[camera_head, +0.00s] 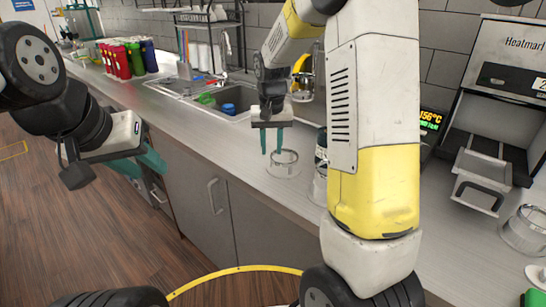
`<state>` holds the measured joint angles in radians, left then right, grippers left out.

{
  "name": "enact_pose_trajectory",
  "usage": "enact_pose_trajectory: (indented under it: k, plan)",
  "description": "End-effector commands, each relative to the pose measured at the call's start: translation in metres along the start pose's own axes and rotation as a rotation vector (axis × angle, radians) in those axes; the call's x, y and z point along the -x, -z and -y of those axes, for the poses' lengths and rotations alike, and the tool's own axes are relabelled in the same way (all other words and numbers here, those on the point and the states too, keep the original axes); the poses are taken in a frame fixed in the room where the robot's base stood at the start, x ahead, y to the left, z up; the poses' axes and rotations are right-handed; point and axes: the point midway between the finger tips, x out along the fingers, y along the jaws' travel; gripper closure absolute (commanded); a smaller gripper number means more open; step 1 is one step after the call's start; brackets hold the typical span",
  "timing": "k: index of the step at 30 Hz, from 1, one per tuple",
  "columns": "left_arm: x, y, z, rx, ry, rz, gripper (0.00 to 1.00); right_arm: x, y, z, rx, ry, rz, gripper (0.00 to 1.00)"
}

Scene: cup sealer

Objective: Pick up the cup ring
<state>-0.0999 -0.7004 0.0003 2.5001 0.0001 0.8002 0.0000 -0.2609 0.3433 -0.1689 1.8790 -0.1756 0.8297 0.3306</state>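A clear ring-shaped piece with a pale rim, which looks like the cup ring (285,171), stands on the grey counter near its front edge. My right gripper (272,151) hangs above it with its two teal fingers pointing down and apart, nothing visible between them. The fingertips are close to the ring's rim at its upper left. I cannot tell whether they touch it. My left gripper (146,163) is at the left, over the floor in front of the cabinets and away from the ring. Its fingers are partly hidden.
Clear cups stand right of the ring, partly hidden by my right arm. The sealer (508,95) with its pulled-out tray (483,165) is at the right, near another clear ring-like holder (526,231). A sink (208,92) and coloured bottles (121,62) lie behind. Counter left of the ring is clear.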

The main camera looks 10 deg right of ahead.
Motion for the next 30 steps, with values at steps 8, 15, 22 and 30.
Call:
enact_pose_trajectory:
  k: [8, 15, 22, 30]
  plan:
    - [0.000, 0.000, 0.000, 0.000, 0.000, 0.000, 0.64, -0.041, -0.001, 0.000, -0.001, -0.001, 0.003, 0.70]
    - [0.000, 0.000, 0.000, 0.000, 0.000, 0.000, 0.64, -0.047, -0.001, 0.000, -0.001, 0.001, -0.001, 0.70]
    - [0.000, 0.000, 0.000, 0.000, 0.000, 0.000, 0.64, -0.047, -0.001, 0.001, 0.000, 0.001, -0.001, 1.00]
    - [0.000, 0.000, 0.000, 0.000, 0.000, 0.000, 0.64, -0.047, -0.001, 0.001, 0.000, 0.001, -0.001, 1.00]
